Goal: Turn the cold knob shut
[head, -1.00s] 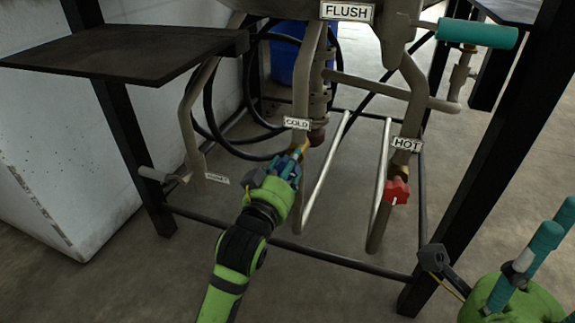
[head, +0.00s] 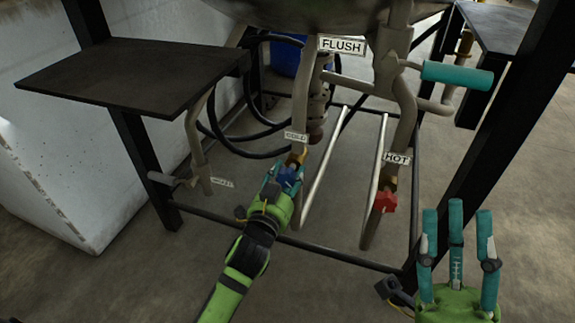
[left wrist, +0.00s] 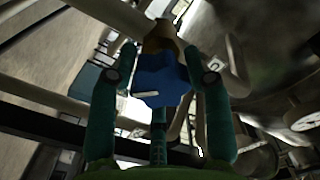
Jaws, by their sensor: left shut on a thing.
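The cold knob is a blue lobed knob (head: 288,177) on the pipe under the COLD label (head: 296,136). My left gripper (head: 284,176) is at it, its teal fingers around the knob. In the left wrist view the blue knob (left wrist: 163,80) sits between the fingers, with a white mark on its face pointing left. A brass-coloured fitting (left wrist: 160,37) shows behind it. My right gripper (head: 457,245) is at the lower right, fingers up and spread, empty and apart from the pipes.
A red knob (head: 384,202) is on the pipe under the HOT label (head: 396,158). A teal lever handle (head: 457,75) is near the FLUSH label (head: 341,46). A dark shelf (head: 130,75) stands left. Black frame legs and bare metal rods surround the pipes.

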